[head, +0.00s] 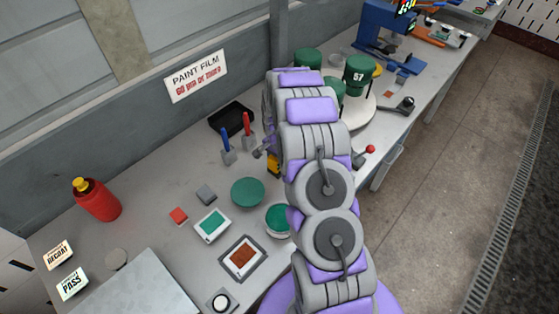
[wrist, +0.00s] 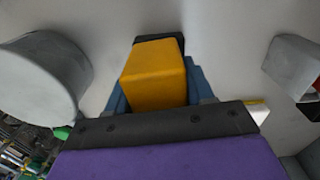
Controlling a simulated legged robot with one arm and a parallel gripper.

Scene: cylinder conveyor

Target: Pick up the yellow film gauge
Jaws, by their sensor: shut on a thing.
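The yellow film gauge (wrist: 155,75) is a yellow block with a dark end, in the middle of the wrist view. My gripper (wrist: 158,92) is shut on it, with blue finger parts showing on both sides of the block. In the head view a small yellow part of the gauge (head: 273,163) shows just left of my arm, over the bench. My arm hides most of my gripper there. I cannot tell whether the gauge touches the bench.
Blue-handled (head: 226,146) and red-handled (head: 247,128) tools stand left of my gripper, near a black tray (head: 231,117). Green cans (head: 357,75) stand on a round white turntable (head: 352,112) behind my arm.

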